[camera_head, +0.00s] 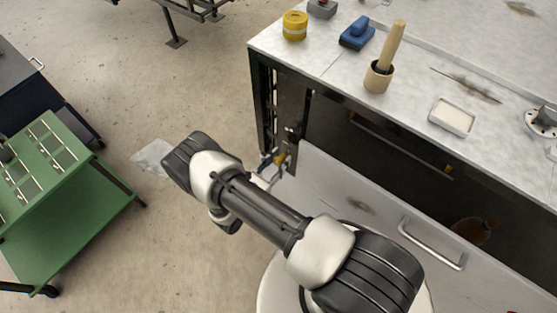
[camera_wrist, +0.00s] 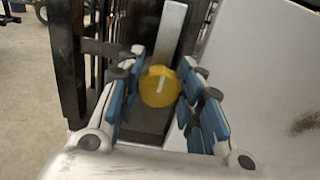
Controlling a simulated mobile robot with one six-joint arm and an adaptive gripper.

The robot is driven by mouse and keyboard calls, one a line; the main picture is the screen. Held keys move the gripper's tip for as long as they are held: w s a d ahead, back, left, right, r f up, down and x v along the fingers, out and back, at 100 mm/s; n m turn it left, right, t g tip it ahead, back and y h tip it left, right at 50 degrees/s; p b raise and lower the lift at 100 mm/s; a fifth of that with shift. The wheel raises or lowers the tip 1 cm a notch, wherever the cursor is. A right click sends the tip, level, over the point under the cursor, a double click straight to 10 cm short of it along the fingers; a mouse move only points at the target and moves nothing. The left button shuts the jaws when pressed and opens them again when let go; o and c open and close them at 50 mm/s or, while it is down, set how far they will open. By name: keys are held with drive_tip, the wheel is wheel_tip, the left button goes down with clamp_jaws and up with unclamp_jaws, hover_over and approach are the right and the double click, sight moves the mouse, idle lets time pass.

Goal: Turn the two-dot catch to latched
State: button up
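A round yellow knob (camera_wrist: 159,87) with a short white mark on its face is on a dark upright plate in the wrist view. It shows small and yellow in the head view (camera_head: 281,159), on the cabinet's left front post. No dots can be made out, so I cannot tell if it is the two-dot catch. My gripper (camera_wrist: 162,72) has one blue-padded finger on each side of the knob, very close to it. I cannot tell whether the pads touch it. In the head view my gripper (camera_head: 270,166) is partly hidden by my arm.
A pale front panel with a handle (camera_head: 432,243) stands right of my gripper. Above is a worktop (camera_head: 330,45) with a yellow roll (camera_head: 295,25), a blue item (camera_head: 357,33), a wooden-handled tool (camera_head: 385,55) and a white dish (camera_head: 452,116). A green cart (camera_head: 100,215) stands left, with open floor between.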

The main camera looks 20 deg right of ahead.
clamp_jaws()
idle(0.5)
drive_tip(key=m+b, duration=0.1)
drive_tip(key=m, duration=0.2)
drive_tip(key=shift+m, duration=0.3)
drive_tip(key=m+b, duration=0.1)
drive_tip(key=m, duration=0.2)
drive_tip(key=shift+s+f+m, duration=0.1)
drive_tip(key=shift+m, duration=0.2)
drive_tip(key=m, duration=0.5)
drive_tip(key=shift+d+b, duration=0.1)
drive_tip(key=shift+b, duration=0.3)
drive_tip(key=m, duration=0.5)
drive_tip(key=shift+f+m+b, duration=0.1)
drive_tip(key=shift+m+b, duration=0.3)
drive_tip(key=o, duration=0.5)
unclamp_jaws()
